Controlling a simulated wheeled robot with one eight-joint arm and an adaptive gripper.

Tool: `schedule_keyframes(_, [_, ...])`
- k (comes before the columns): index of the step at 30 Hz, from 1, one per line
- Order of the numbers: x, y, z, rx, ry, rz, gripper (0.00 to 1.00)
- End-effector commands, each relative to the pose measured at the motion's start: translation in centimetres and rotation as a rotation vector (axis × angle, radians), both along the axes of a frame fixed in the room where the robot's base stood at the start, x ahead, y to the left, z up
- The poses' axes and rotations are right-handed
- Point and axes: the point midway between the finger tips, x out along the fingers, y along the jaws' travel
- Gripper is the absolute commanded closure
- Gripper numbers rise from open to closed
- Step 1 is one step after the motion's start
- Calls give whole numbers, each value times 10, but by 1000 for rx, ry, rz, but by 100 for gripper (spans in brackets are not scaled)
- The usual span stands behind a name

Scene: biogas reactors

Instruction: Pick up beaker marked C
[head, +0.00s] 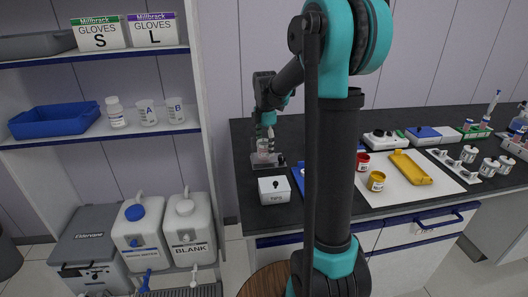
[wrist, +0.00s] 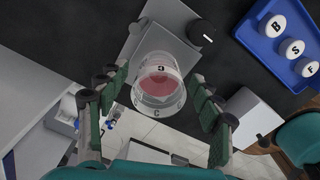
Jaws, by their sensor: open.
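The beaker marked C (wrist: 158,85) is clear, with pink-red contents and its letter showing in the wrist view. It stands on a grey plate device (wrist: 172,32) with a black knob. In the head view the beaker (head: 263,146) is small on that device (head: 267,162) at the left end of the dark counter. My gripper (wrist: 157,98) is open, its two green-padded fingers to the left and right of the beaker, with gaps visible. In the head view my gripper (head: 265,126) points down just above the beaker; contact cannot be seen.
Beakers A (head: 147,112) and B (head: 176,111) stand on the left shelf (head: 100,138). A white lidded box (head: 274,191) is in front of the device. A blue tray (wrist: 265,38) with round white lids lies to the right. My arm hides part of the counter.

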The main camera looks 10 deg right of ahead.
Motion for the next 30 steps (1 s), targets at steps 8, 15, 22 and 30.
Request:
schedule_keyframes(8, [0,0,-16,0,0,0,34])
schedule_keyframes(15, [0,0,-15,0,0,0,48])
schedule_keyframes(22, [0,0,-15,0,0,0,77])
schedule_keyframes(30, [0,0,-15,0,0,0,91])
